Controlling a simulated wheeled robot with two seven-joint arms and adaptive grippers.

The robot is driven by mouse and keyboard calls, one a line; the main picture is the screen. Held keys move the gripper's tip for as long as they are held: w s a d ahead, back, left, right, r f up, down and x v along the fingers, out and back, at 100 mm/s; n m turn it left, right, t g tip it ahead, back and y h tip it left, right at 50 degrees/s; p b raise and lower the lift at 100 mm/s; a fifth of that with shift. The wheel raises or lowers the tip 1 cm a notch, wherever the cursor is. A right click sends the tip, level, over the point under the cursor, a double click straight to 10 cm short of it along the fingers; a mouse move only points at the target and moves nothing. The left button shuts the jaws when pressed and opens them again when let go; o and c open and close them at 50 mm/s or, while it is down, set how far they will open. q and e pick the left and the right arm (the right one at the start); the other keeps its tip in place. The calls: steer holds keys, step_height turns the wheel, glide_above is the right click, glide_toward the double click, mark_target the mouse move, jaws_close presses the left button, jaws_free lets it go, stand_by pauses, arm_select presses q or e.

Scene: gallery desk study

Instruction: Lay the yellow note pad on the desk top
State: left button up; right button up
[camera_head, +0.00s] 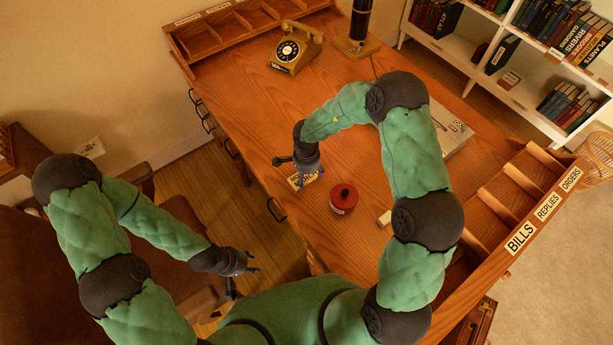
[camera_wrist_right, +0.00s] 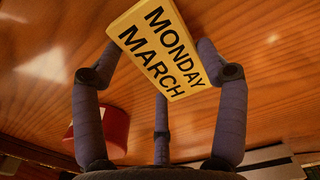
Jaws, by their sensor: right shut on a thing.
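The yellow note pad (camera_head: 303,181) is a small flat block, marked MONDAY MARCH in black in the right wrist view (camera_wrist_right: 160,48). My right gripper (camera_head: 306,172) is shut on it, with the fingers around its sides. The pad is over the front part of the wooden desk top (camera_head: 345,120); I cannot tell whether it touches the wood. My left gripper (camera_head: 244,270) is empty with its fingers spread, off the desk's front edge, low over the chair side.
A round red tin (camera_head: 343,198) stands just right of the pad; it also shows in the right wrist view (camera_wrist_right: 112,130). A yellow telephone (camera_head: 296,48) and a dark lamp (camera_head: 358,30) stand at the back. A labelled wooden rack (camera_head: 510,205) lines the right end.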

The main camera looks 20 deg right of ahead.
mark_target(307, 178)
steer(key=o, duration=1.1)
steer(key=shift+o, duration=0.2)
step_height(307, 178, up, 12)
steer(key=p, duration=0.4)
steer(key=shift+p, duration=0.35)
